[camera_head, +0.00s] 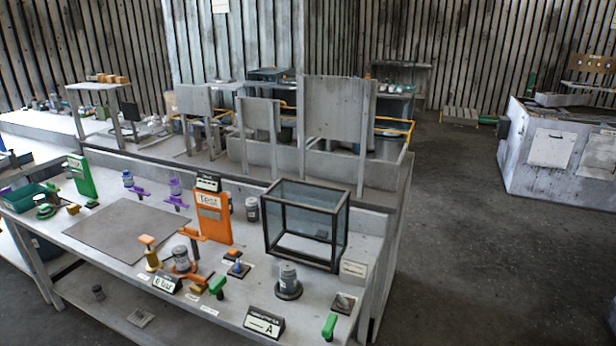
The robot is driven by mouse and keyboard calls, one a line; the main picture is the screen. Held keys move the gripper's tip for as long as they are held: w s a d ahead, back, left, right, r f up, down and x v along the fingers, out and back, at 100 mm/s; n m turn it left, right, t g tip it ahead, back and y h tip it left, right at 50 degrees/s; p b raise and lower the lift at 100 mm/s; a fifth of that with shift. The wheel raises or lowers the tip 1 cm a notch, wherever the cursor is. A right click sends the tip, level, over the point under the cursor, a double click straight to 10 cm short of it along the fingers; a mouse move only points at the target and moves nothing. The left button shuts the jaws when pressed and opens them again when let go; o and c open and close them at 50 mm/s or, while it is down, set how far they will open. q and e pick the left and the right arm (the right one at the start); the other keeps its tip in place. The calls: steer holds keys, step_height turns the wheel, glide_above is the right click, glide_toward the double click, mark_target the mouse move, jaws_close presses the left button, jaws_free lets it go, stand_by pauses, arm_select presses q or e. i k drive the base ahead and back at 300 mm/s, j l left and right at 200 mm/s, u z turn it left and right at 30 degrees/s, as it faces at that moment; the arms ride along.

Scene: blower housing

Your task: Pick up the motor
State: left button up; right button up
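Several grey cylinders on the workbench look like motors, and I cannot tell which one the task means. One grey cylinder (288,272) stands upright on a dark round base at the front right of the bench. Another grey cylinder (181,257) stands in an orange-brown holder left of it. A third grey cylinder (252,209) stands behind, between the orange test panel and the glass box. None of them is held. Neither of my grippers is in view.
The workbench (262,262) also holds a dark-framed glass box (306,226), an orange test panel (212,216), a flat grey mat (130,230), a green stand (82,178) and a teal bin (28,197). Small signs and tools crowd the front edge. Open floor (450,250) lies right.

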mark_target(287, 284)
steer(key=k, duration=0.65)
steer(key=u, duration=2.85)
steer(key=k+l, duration=0.15)
steer(key=l, duration=0.5)
steer(key=k+l, duration=0.2)
steer(key=l, duration=0.4)
steer(key=k+l, duration=0.15)
steer(key=l, duration=0.5)
steer(key=k+l, duration=0.15)
steer(key=l, duration=0.5)
steer(key=k+l, duration=0.2)
steer(key=l, duration=0.4)
steer(key=k+l, duration=0.15)
steer(key=l, duration=0.5)
steer(key=k+l, duration=0.15)
steer(key=l, duration=0.5)
steer(key=k+l, duration=0.2)
steer(key=l, duration=0.4)
